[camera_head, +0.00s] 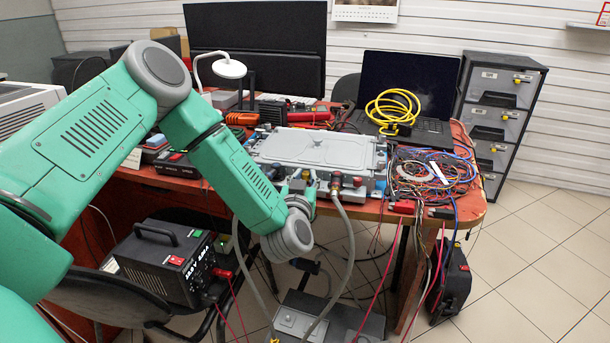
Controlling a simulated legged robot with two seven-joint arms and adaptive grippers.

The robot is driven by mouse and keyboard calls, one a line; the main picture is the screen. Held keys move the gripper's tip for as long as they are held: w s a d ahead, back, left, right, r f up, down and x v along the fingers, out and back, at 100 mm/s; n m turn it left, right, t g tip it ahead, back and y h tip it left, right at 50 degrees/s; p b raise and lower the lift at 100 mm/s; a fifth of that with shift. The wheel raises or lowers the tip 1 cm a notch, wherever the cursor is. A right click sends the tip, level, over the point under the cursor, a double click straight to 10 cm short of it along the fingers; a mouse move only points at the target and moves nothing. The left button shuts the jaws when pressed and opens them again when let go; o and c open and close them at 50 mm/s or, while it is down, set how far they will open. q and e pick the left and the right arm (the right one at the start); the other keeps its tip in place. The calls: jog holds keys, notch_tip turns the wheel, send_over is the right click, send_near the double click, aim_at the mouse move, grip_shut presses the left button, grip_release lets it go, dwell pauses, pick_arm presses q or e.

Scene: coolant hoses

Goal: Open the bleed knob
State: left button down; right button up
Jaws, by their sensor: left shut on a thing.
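A grey metal unit with a flat lid (325,148) lies on the red-topped table, with fittings along its front side. My left gripper (306,192) is at this front side, above my grey wrist joint. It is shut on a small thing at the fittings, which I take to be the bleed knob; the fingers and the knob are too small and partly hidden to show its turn. A red-collared fitting (335,182) sits just right of it, with a grey hose (348,228) hanging down. Another grey hose (243,262) shows behind my arm. My right gripper is out of view.
A tangle of coloured wires (432,172) lies right of the unit, before a laptop (408,85) with a yellow cable coil (393,106). A black power supply (165,262) stands low at left. A grey box (325,318) is below the table.

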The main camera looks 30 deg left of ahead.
pick_arm(q)
jog(key=shift+w+r+n+g+y+p, duration=0.15)
jog(key=shift+n+g+y, duration=0.25)
jog(key=shift+n+y, duration=0.25)
jog(key=shift+s+r+n+g+y+p, duration=0.15)
jog(key=shift+n+g+y, duration=0.3)
jog(key=shift+y, duration=0.4)
jog(key=shift+w+f, duration=0.1)
jog(key=c, duration=1.5)
grip_release()
jog(key=shift+o, duration=0.2)
jog(key=shift+d+f, duration=0.1)
jog(key=shift+d, duration=0.05)
